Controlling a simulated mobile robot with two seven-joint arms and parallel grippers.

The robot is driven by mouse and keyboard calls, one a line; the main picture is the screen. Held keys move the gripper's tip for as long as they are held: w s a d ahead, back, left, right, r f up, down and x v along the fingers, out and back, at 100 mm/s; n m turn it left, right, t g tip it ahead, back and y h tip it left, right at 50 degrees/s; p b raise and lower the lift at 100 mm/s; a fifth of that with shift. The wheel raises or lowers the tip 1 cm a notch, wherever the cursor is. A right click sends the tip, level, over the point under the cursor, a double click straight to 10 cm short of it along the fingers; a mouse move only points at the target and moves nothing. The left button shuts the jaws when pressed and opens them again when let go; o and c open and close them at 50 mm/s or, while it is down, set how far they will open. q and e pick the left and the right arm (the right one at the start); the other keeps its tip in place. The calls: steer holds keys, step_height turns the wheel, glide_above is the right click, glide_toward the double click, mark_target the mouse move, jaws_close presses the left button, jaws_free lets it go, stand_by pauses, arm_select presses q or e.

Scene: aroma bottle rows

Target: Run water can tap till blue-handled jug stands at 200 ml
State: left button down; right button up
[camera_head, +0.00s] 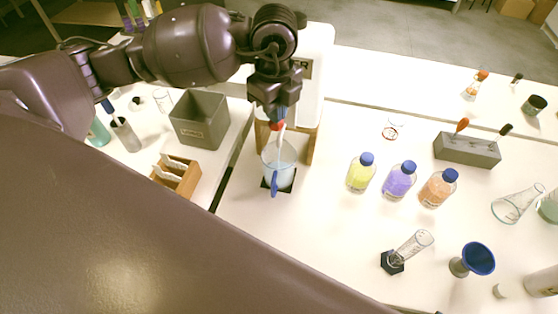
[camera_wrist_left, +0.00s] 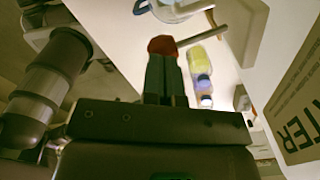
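The white water can (camera_head: 314,85) stands on a wooden stand at the top middle in the head view. Its red tap (camera_head: 275,126) has a pale spout above the clear jug (camera_head: 280,158), whose blue handle (camera_head: 274,184) faces the front. The jug stands upright on a dark square; its water level cannot be read. My left gripper (camera_head: 277,112) is directly above the tap. In the left wrist view, its fingers (camera_wrist_left: 162,74) are together with their tips at the red tap (camera_wrist_left: 163,45); contact cannot be told for certain. My right gripper is out of view.
Yellow (camera_head: 360,175), purple (camera_head: 398,182) and orange (camera_head: 437,190) bottles stand right of the jug. A grey bin (camera_head: 200,118) and wooden rack (camera_head: 178,176) are left. Dark parts of mine cover the lower left.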

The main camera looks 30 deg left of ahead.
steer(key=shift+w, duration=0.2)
arm_select(q)
steer(key=shift+f, duration=0.25)
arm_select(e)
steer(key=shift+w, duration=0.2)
arm_select(q)
steer(key=shift+f, duration=0.2)
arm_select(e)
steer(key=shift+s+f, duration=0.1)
arm_select(q)
steer(key=shift+f+b, duration=0.35)
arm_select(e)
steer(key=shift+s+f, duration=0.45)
arm_select(q)
steer(key=shift+f, duration=0.4)
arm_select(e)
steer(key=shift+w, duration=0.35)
arm_select(q)
steer(key=shift+f+b, duration=0.2)
steer(key=shift+b, duration=0.1)
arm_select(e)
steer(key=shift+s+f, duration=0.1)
